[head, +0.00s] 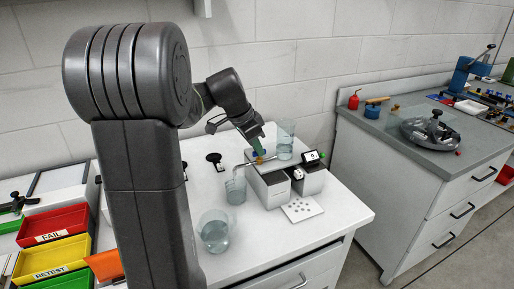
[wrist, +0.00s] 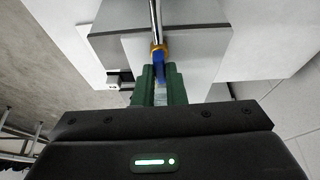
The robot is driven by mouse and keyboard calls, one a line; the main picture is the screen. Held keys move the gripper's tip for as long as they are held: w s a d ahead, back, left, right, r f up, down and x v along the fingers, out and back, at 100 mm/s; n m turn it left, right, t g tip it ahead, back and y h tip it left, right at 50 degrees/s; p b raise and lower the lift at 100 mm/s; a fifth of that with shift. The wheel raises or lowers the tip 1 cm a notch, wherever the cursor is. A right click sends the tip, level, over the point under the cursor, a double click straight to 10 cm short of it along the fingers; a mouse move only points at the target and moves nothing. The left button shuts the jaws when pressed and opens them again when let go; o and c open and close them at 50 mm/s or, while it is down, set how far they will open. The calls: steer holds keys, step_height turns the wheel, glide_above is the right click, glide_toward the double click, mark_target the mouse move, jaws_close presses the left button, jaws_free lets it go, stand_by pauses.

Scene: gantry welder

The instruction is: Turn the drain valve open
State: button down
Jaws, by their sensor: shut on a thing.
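The drain valve has a brass body (wrist: 157,47) on a metal pipe and a blue handle (wrist: 159,68). In the head view the valve (head: 259,160) sits at the upper left side of a grey and white bath unit (head: 271,187). A bent pipe runs from it to the left, over a small beaker (head: 235,190). My gripper (wrist: 159,82) has green fingers, one on each side of the blue handle, and is shut on it. My gripper also shows in the head view (head: 258,149), reaching down from above. The fingers hide part of the handle, and its exact angle is hard to tell.
A tall beaker (head: 285,140) stands on the unit and a larger one (head: 214,231) on the white bench (head: 265,232) in front. A display box (head: 311,176) and a dotted plate (head: 300,209) are to the right. Coloured bins (head: 54,226) lie at the left.

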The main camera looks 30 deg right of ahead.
stand_by(0.3)
steer(key=c, duration=1.5)
jaws_free()
steer(key=v, duration=1.4)
steer(key=shift+w+f+p, duration=0.1)
steer(key=shift+p, duration=0.25)
steer(key=shift+f, duration=0.1)
steer(key=x, duration=1.3)
steer(key=shift+d+f+b, duration=0.2)
steer(key=shift+f+b, duration=0.1)
steer(key=shift+b, duration=0.05)
steer(key=shift+r, duration=0.1)
